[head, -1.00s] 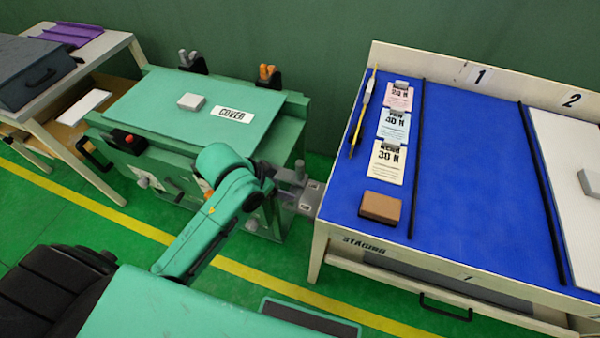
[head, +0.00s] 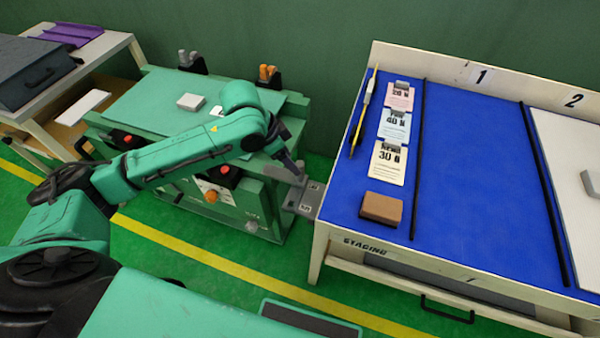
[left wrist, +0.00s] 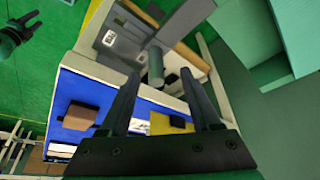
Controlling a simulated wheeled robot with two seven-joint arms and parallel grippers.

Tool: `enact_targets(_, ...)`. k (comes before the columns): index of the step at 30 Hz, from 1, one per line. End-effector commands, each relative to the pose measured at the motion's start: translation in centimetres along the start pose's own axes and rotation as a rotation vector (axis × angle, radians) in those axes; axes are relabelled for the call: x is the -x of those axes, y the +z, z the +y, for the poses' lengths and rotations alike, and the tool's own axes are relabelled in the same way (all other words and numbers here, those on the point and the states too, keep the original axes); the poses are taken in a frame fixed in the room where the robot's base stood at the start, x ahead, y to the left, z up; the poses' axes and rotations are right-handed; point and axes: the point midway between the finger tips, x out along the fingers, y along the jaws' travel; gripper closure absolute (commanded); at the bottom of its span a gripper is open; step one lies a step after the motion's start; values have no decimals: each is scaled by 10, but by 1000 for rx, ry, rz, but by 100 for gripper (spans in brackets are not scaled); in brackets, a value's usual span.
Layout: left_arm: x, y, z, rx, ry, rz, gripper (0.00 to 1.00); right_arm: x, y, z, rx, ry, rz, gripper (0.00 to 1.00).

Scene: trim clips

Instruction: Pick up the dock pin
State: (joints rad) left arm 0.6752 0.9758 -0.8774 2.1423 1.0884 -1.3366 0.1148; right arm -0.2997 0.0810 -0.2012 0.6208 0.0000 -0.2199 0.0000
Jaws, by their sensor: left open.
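A grey upright cylinder, which looks like the dock pin (left wrist: 156,66), shows in the left wrist view between my left fingertips and beyond them. It stands by a grey bracket with small labels. In the head view the bracket (head: 306,202) sits between the green machine and the blue-topped table, and my arm and gripper partly hide the pin's place. My left gripper (head: 298,172) is just above the bracket, pointing down. In the left wrist view the left gripper (left wrist: 159,76) is open with nothing held.
The green machine (head: 140,105) with a cover panel stands left of the bracket. The staging table (head: 460,170) at right holds a brown block (head: 380,207), tags (head: 388,163) and a yellow-black rod (head: 358,125). Green floor is free in front.

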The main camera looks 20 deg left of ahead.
Motion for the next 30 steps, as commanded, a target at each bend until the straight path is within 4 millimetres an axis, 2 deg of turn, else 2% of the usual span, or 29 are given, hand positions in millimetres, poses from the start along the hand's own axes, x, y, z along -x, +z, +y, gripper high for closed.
enact_targets(5,-23,-2,3,-2,1,1,36,0,0,0,0,0,0,50)
enact_targets(10,-56,-4,7,-1,0,0,36,-1,0,0,0,0,0,50)
enact_targets(13,-62,-4,6,-2,-3,0,36,-1,0,0,0,0,-1,50)
enact_targets(18,-62,-4,6,-2,-3,0,36,-1,0,0,-1,0,-1,50)
enact_targets(23,-62,-4,6,-2,-2,1,97,-1,0,0,-2,0,-1,50)
enact_targets(24,-62,-4,6,-2,-2,1,100,-1,0,0,-2,-1,-1,50)
enact_targets(30,-62,-4,6,-2,-2,1,100,-1,0,0,-2,-1,-1,50)
